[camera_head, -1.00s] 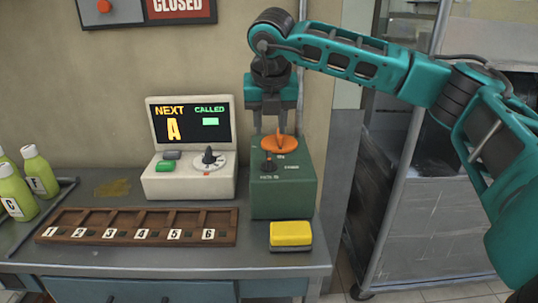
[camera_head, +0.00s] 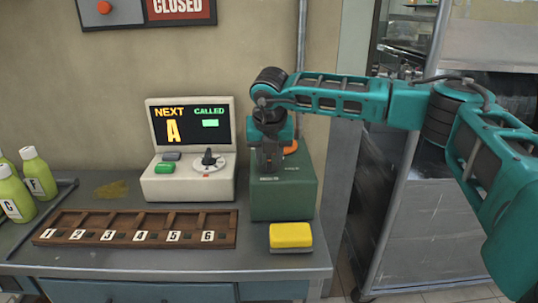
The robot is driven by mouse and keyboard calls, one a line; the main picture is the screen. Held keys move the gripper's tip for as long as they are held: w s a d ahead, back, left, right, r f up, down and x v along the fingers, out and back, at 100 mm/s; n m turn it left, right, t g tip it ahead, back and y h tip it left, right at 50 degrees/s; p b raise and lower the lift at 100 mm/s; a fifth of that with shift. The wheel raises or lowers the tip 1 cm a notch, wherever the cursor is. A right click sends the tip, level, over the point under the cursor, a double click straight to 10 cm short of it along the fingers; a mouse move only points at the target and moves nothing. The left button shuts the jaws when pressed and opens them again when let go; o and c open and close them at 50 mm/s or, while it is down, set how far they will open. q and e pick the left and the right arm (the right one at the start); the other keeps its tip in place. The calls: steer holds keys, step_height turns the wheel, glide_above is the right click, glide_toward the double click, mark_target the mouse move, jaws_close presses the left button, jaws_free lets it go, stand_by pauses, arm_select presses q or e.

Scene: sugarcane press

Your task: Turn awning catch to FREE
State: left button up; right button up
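A green box (camera_head: 284,199) stands at the right end of the counter. An orange part (camera_head: 291,148) on its top shows only partly behind my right gripper. A small dark knob was at the box's front left top, and my gripper now covers that spot. No label reading FREE can be made out, so I cannot tell for sure which part is the awning catch. My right gripper (camera_head: 268,160) points down over the left of the box top, very close to it. Its fingers are dark and small here, and I cannot see whether they touch or grip the knob. My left gripper is out of view.
A display unit (camera_head: 188,182) with a black dial stands just left of the green box. A yellow-topped block (camera_head: 291,235) sits in front of the box. A numbered wooden rack (camera_head: 138,228) lies at the front. Green bottles (camera_head: 38,174) stand at the far left.

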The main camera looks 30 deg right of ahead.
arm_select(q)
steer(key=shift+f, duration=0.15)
arm_select(e)
jaws_close()
